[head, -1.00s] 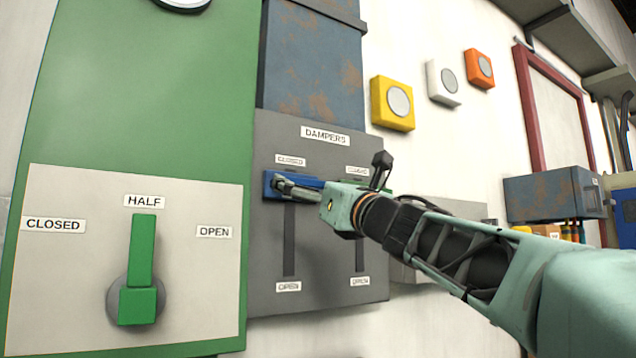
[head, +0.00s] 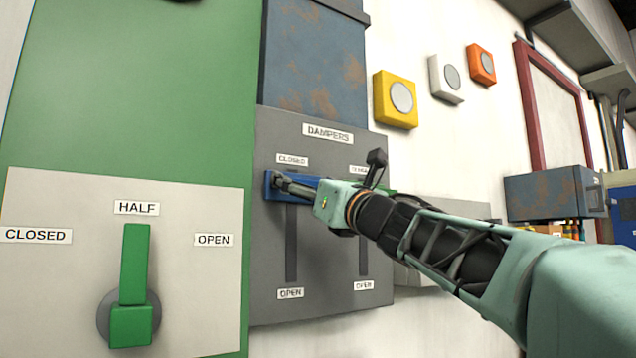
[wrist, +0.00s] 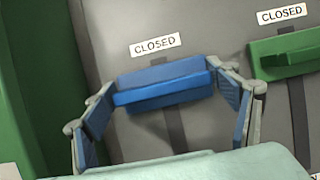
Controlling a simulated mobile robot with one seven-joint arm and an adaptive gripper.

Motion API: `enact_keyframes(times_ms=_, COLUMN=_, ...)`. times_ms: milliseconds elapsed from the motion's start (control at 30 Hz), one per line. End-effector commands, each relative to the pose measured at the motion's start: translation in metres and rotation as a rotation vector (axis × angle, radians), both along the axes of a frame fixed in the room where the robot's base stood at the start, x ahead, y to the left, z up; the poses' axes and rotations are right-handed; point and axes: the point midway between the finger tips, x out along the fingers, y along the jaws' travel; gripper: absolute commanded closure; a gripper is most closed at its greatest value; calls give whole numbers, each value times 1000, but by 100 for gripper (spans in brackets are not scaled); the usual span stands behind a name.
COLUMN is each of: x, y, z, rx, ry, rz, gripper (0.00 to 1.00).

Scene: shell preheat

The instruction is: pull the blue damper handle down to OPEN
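The blue damper handle (head: 270,186) is at the top of the left slot of the grey DAMPERS panel (head: 328,282), just under its CLOSED label. The OPEN label (head: 290,293) is at the slot's bottom. My gripper (head: 283,184) is at the handle. In the wrist view the handle (wrist: 163,92) lies crosswise between the two spread fingers of my gripper (wrist: 165,100), one beyond each end. The fingers look open, with narrow gaps to the handle's ends; contact is hard to tell. In the head view my gripper and wrist hide much of the handle.
A green handle (wrist: 285,56) sits at CLOSED in the right slot, close to my right finger. A large green lever (head: 133,265) points to HALF on a pale plate at the left. Yellow (head: 397,100), white and orange boxes are on the wall.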

Motion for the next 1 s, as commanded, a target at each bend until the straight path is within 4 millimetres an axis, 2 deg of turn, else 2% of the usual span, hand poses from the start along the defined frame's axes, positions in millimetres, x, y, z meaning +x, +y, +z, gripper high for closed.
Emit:
enact_keyframes(times_ms=33, x=0, y=0, z=0, rx=0, ry=0, rz=0, gripper=28)
enact_keyframes(times_ms=367, x=0, y=0, z=0, rx=0, ry=0, rz=0, gripper=64)
enact_keyframes(times_ms=533, x=0, y=0, z=-3, rx=0, ry=0, rz=0, gripper=64)
enact_keyframes(times_ms=667, x=0, y=0, z=-13, rx=0, ry=0, rz=-1, gripper=64)
enact_keyframes(times_ms=1000, x=0, y=0, z=-66, rx=-1, ry=0, rz=0, gripper=64)
